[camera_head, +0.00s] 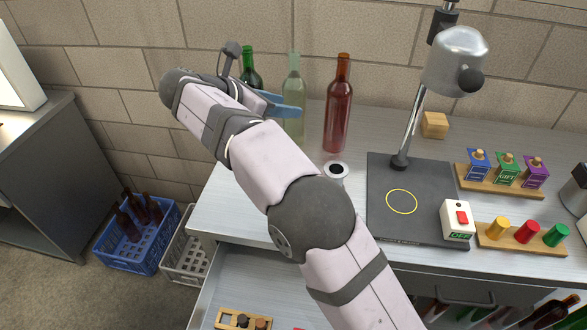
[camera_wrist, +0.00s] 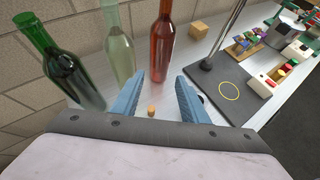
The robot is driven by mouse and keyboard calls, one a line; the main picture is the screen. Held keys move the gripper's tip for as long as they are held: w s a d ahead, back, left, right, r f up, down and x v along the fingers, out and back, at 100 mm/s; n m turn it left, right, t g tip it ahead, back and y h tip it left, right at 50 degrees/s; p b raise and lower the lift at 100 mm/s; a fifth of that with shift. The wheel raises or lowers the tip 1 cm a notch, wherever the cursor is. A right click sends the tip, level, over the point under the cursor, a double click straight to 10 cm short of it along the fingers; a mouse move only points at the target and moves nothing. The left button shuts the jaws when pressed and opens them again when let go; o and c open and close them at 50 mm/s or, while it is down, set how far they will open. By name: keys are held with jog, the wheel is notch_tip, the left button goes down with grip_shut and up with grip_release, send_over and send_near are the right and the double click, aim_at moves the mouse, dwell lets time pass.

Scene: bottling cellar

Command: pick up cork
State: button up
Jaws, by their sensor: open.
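A small tan cork (camera_wrist: 151,111) shows in the wrist view on the grey worktop, low between my two blue fingers and apart from both. My gripper (camera_wrist: 160,88) is open and empty, its fingers spread to either side of the cork. In the head view my gripper (camera_head: 280,104) is over the back left of the worktop, by the bottles. My arm hides the cork there. How high the fingers are above the worktop is hard to tell.
A green bottle (camera_wrist: 63,65), a clear bottle (camera_wrist: 118,45) and a red-brown bottle (camera_wrist: 162,45) stand close beyond my fingers. A black pad (camera_head: 417,210) with a lamp (camera_head: 455,60) is to the right. An open drawer (camera_head: 225,283) is in front, with bottle crates (camera_head: 140,240) at left.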

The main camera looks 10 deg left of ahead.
jog(key=shift+n+t, duration=0.4)
jog(key=shift+n, duration=0.1)
jog(key=f, duration=0.6)
jog(key=a+f, duration=0.1)
jog(key=f, duration=0.5)
jog(key=a+f, duration=0.1)
jog(key=f, duration=0.5)
jog(key=shift+s+a+f, duration=0.1)
jog(key=shift+s+f, duration=0.05)
jog(key=shift+s, duration=0.05)
jog(key=shift+d+r+p+x, duration=0.15)
jog(key=shift+p+x, duration=0.35)
jog(key=shift+x, duration=1.2)
jog(key=shift+d+r+p+x, duration=0.15)
jog(key=shift+p+x, duration=0.3)
jog(key=shift+x, duration=1.2)
jog(key=shift+w+d+f, duration=0.1)
jog(key=shift+w+f, duration=0.1)
jog(key=shift+w, duration=0.05)
jog(key=shift+c, duration=0.6)
grip_shut()
